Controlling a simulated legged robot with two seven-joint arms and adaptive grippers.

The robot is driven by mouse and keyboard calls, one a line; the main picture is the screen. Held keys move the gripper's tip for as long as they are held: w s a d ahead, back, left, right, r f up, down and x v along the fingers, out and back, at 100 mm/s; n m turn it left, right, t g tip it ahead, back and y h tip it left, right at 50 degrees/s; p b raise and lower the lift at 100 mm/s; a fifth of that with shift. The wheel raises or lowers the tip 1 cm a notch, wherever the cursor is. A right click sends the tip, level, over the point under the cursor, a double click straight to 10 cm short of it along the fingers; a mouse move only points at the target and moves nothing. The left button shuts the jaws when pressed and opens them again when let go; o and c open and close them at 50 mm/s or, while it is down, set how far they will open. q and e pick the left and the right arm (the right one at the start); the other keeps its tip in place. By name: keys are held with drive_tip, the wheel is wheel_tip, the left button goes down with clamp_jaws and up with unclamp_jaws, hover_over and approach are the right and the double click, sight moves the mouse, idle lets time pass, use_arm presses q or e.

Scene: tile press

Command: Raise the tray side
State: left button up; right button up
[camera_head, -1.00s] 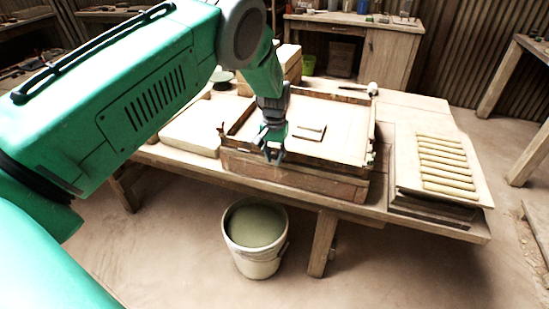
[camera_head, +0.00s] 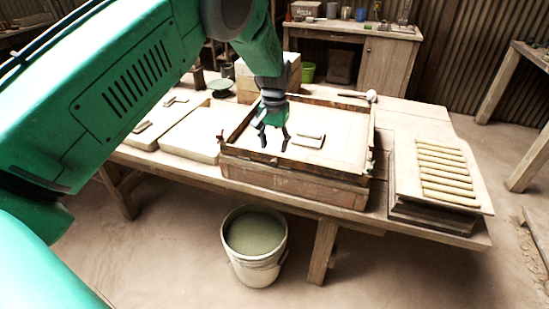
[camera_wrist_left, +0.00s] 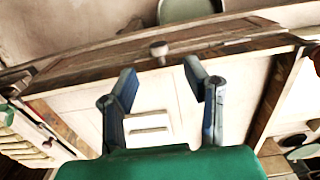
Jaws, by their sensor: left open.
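The tray is a shallow wooden frame (camera_head: 345,160) on a thick wooden box in the middle of the table, with a pale inner surface. A small light block (camera_head: 309,139) lies inside it. My left gripper (camera_head: 273,147) points down over the tray's near left part, open and empty. In the left wrist view, its two fingers (camera_wrist_left: 160,78) are spread apart. A small round knob (camera_wrist_left: 158,49) on the tray side shows in the gap between them, beyond the fingertips. I cannot tell whether a finger touches the tray. My right gripper is not in view.
A bucket of greenish liquid (camera_head: 256,268) stands on the floor before the table. A board with several clay rolls (camera_head: 398,178) sits at the right. Pale slabs (camera_head: 191,137) lie at the left. A mallet (camera_head: 371,96) rests behind the tray.

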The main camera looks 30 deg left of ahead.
use_arm(q)
drive_tip(key=shift+w+r, duration=0.1)
drive_tip(key=shift+r, duration=2.2)
drive_tip(key=s+d+f+m+y+b, duration=0.1)
drive_tip(key=s+d+f+b, duration=0.1)
drive_tip(key=s+f, duration=0.9)
drive_tip(key=s+d+f+b, duration=0.2)
drive_tip(key=s+f, duration=0.6)
drive_tip(key=f, duration=0.5)
drive_tip(key=s+d+f+m+b, duration=0.1)
drive_tip(key=s+d, duration=0.1)
drive_tip(key=s, duration=0.9)
drive_tip(key=s+d+f+m+h+b, duration=0.1)
drive_tip(key=s+d+f, duration=0.1)
drive_tip(key=s, duration=0.9)
drive_tip(key=shift+d+t, duration=0.4)
drive_tip(key=shift+d, duration=0.4)
drive_tip(key=shift+w+f, duration=0.1)
drive_tip(key=shift+w, duration=0.05)
